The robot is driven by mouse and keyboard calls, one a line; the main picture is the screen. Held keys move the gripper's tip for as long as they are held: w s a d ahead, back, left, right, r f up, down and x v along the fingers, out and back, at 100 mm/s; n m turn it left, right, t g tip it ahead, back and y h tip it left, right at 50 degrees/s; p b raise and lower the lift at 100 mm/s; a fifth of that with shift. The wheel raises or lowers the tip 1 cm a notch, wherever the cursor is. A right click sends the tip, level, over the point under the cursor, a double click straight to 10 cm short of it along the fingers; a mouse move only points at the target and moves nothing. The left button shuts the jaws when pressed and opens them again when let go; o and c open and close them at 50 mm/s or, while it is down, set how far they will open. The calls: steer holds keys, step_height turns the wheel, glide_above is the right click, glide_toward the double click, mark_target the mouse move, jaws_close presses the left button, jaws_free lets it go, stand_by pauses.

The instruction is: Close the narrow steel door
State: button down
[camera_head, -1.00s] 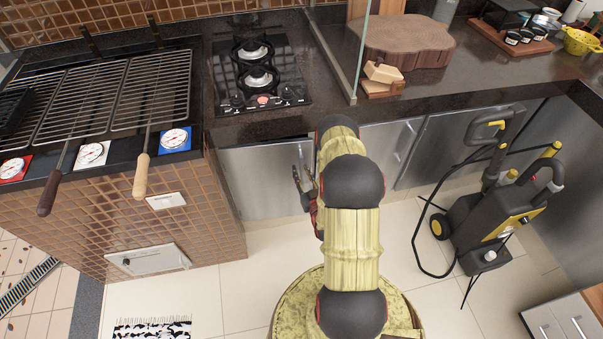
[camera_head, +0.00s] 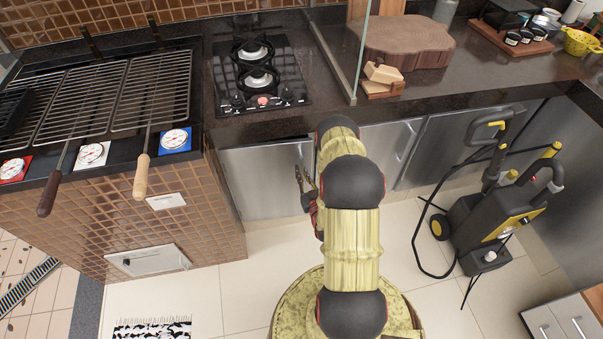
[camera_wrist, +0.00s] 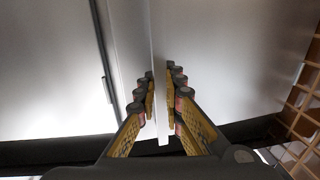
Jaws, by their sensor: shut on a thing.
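The narrow steel door (camera_head: 262,185) is the grey panel under the hob, beside the tiled grill base. A thin dark gap shows above its top edge. My gripper (camera_head: 306,180) is at the right side of this door in the head view, partly covered by my arm. In the wrist view my gripper (camera_wrist: 161,100) has its fingers on both sides of a pale upright strip (camera_wrist: 157,50), shut on it. The strip looks like the door's handle or edge; I cannot tell which. The door's broad face (camera_wrist: 225,60) fills the right of the wrist view.
Another steel door (camera_head: 385,145) is to the right, partly behind my arm. The tiled grill base (camera_head: 150,220) borders the door on the left. A black and yellow pressure washer (camera_head: 485,225) stands on the right. The tiled floor (camera_head: 255,270) in front is clear.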

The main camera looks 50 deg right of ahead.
steer(key=shift+w+d+b, duration=0.4)
steer(key=shift+w+d, duration=0.65)
steer(key=c, duration=2)
jaws_free()
steer(key=shift+o, duration=0.2)
steer(key=v, duration=1.2)
